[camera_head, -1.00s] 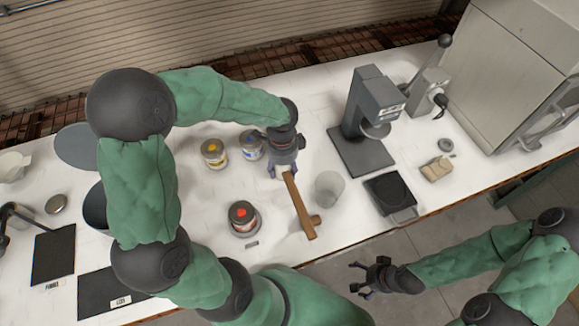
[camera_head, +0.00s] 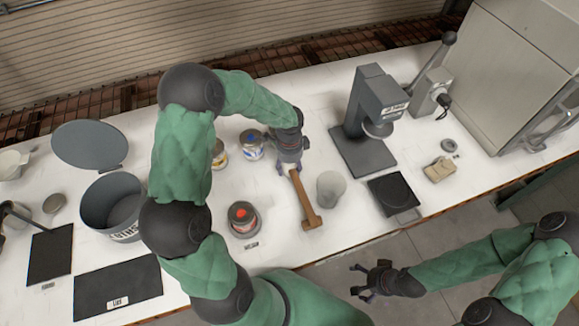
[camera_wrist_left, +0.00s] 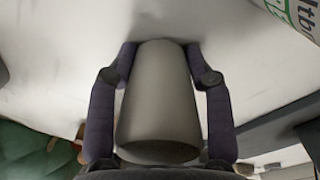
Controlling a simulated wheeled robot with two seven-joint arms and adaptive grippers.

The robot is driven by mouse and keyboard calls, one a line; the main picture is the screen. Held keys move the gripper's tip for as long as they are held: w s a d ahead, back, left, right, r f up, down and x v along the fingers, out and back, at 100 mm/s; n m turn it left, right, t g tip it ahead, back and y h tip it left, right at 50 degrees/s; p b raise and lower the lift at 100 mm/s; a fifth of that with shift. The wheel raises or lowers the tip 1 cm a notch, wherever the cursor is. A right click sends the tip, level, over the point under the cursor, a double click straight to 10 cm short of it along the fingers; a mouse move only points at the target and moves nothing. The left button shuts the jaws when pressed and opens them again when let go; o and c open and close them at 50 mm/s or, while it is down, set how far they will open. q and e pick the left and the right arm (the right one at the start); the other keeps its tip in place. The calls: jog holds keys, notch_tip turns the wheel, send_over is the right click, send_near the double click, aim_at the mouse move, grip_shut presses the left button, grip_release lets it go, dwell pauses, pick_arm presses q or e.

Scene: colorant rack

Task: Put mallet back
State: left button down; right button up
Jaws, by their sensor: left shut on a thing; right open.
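The mallet (camera_head: 303,203) has a brown wooden handle and a short brown head at its lower end, near the front of the white table. My left gripper (camera_head: 287,168) is shut on the handle's upper end in the head view. In the left wrist view a grey tapered cylinder (camera_wrist_left: 160,100) sits between the two left fingers; I cannot tell from its colour whether it is the handle. Whether the mallet head touches the table is unclear. My right gripper (camera_head: 366,280) is open and empty, beyond the table's front edge.
A grey bucket (camera_head: 112,203), two dark mats (camera_head: 117,287) and a grey press (camera_head: 372,108) stand further out.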

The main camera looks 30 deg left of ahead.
pick_arm(q)
jog(key=shift+r, duration=0.15)
jog(key=shift+f, duration=0.25)
jog(key=c, duration=0.5)
grip_release()
jog(key=shift+r, duration=0.1)
jog(key=shift+r, duration=0.5)
notch_tip(320, 180, up, 11)
jog(key=shift+r+p, duration=0.15)
jog(key=shift+p, duration=0.75)
